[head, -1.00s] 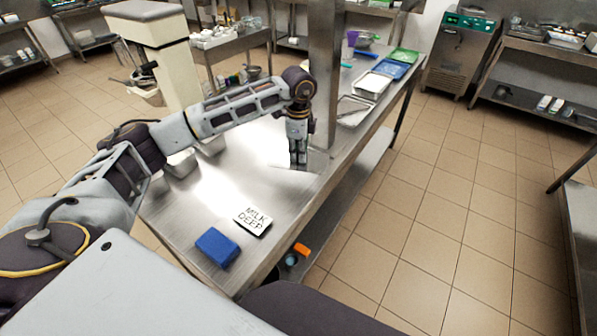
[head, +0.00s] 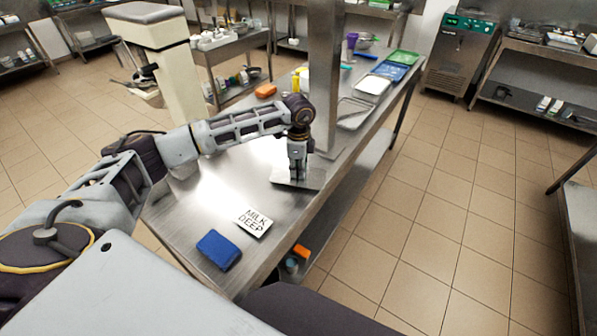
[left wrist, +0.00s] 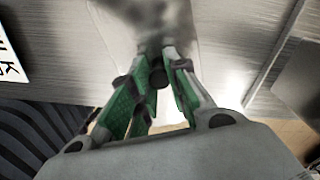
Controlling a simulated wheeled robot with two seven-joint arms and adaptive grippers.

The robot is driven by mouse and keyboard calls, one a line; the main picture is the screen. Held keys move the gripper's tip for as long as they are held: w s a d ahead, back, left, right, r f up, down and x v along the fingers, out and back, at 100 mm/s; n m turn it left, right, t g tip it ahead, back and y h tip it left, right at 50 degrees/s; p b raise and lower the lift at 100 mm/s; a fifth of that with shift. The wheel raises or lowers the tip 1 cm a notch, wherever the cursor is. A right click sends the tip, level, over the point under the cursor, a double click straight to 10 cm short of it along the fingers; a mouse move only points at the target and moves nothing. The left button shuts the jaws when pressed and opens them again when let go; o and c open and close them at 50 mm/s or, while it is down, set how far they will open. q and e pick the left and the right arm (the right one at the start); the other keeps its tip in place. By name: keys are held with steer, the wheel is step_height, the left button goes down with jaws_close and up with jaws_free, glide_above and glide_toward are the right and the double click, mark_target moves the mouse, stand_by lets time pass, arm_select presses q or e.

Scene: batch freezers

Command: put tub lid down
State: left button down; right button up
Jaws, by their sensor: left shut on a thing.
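My left gripper (head: 296,179) is pointing down over the middle of the steel table, below the forearm. In the left wrist view its green-padded fingers (left wrist: 156,82) are closed around a small dark knob. The tub lid (head: 314,181) looks like a flat grey metal plate under the fingertips, low at the table top. I cannot tell whether it touches the table. Its outline is blurred in the wrist view. My right gripper is out of view.
Trays (head: 373,88) lie farther back.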

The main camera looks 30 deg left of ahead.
arm_select(q)
steer(key=shift+f, duration=0.8)
steer(key=shift+f, duration=0.15)
steer(key=c, duration=1.4)
jaws_free()
steer(key=shift+r, duration=0.2)
